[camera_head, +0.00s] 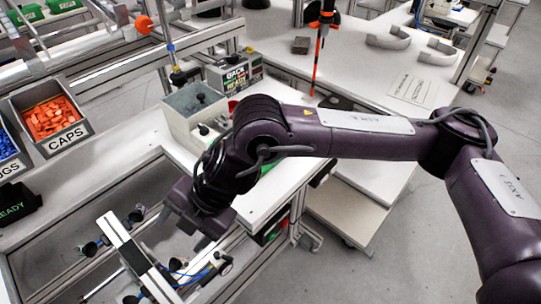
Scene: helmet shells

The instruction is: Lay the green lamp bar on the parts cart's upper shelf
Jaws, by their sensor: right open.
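A white wheeled unit (345,214), possibly the parts cart, stands low beside the white bench, partly behind my right arm. My left gripper is not in view.
An orange CAPS bin (58,118) stands at the left. Curved grey shells (388,39) lie on the back table. Grey floor is clear at the lower right.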

